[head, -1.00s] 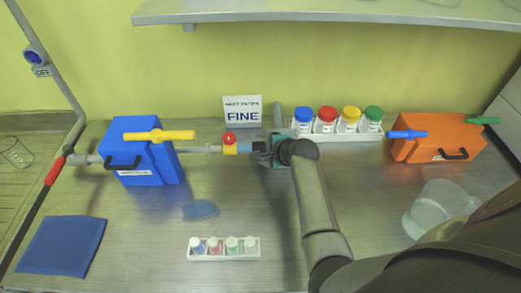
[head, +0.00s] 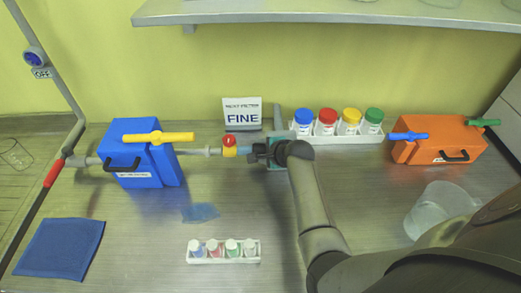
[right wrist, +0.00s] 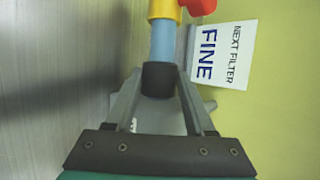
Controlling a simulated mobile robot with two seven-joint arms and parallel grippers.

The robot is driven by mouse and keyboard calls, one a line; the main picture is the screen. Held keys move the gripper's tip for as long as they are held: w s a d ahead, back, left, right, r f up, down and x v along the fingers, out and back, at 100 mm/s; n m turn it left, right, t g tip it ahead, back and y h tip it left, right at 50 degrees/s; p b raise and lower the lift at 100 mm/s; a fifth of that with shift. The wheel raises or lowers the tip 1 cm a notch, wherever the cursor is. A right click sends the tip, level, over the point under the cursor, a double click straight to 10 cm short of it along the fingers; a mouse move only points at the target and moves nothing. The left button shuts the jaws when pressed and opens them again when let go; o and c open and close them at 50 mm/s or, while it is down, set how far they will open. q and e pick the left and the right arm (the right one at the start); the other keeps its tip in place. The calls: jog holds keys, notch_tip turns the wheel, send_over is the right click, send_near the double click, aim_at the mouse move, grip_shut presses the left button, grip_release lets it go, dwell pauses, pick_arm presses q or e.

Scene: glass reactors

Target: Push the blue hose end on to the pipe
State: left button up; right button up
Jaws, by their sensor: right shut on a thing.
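My right gripper (head: 260,151) is shut on a black collar (right wrist: 158,80), which lies between its fingers in the right wrist view. A light blue hose piece (right wrist: 163,42) runs from the collar to a yellow fitting (right wrist: 165,10) with a red knob (right wrist: 200,5). In the head view the yellow fitting (head: 230,151) sits at the end of a grey pipe (head: 200,152) from the blue box (head: 160,176). The hose meets the fitting with no clear gap; how far they overlap cannot be told. My left gripper is not in view.
A light blue wet patch (head: 200,213) lies on the bench. A white rack (head: 224,260) of small vials stands in front, and one with colour-capped jars (head: 350,137) behind right. An orange box (head: 420,151) and clear beaker (head: 427,215) are at right. The FINE sign (head: 242,103) stands behind.

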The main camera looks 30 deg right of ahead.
grip_shut()
dwell(0.3)
jog(key=a, duration=0.1)
jog(key=w+a+p, duration=0.1)
jog(key=w+a, duration=0.1)
jog(key=a, duration=0.1)
jog(key=shift+a, duration=0.1)
jog(key=o, duration=0.8)
grip_release()
